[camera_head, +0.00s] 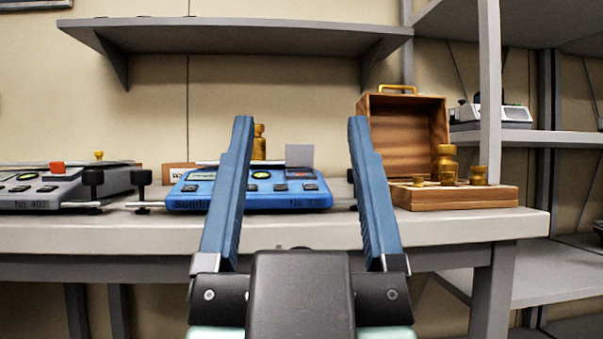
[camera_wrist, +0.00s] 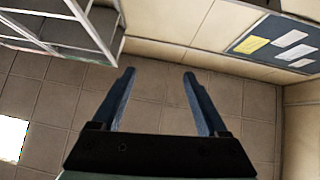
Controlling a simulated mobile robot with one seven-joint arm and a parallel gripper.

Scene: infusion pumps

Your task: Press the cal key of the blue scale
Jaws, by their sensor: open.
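The blue scale (camera_head: 270,197) stands on the bench, straight beyond my gripper in the head view. Its sloped front has several dark keys with coloured marks; the key labels are too small to read. A brass weight (camera_head: 259,143) stands on or behind the scale, and a grey square plate (camera_head: 299,155) rises at its back. My gripper (camera_head: 299,122) is open and empty, its two blue fingers spread in front of the scale. The left finger hides part of the scale's front. The wrist view shows the open fingers (camera_wrist: 158,72) above floor tiles, without the scale.
An open wooden box (camera_head: 455,197) with brass weights is at the right. A wall shelf (camera_head: 235,37) hangs above. The bench front edge (camera_head: 450,228) lies below the scale.

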